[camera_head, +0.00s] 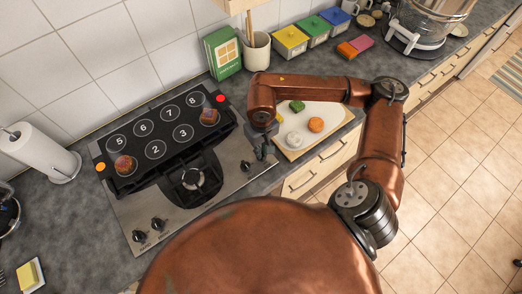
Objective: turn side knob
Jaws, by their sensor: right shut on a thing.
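The cooktop (128,222) has a row of dark knobs along its front steel edge. Two left knobs (139,236) (158,224) and one right knob (245,166) show clearly. My right gripper (262,154) reaches down to the far right end of this row. It is shut on the side knob there, which its fingers mostly hide, so I cannot tell how far the knob is turned. My left gripper is not in view.
A cutting board (337,115) with food stands right of my gripper. A green box (222,54) and a utensil crock (256,52) stand behind. A paper towel roll (38,150) is left.

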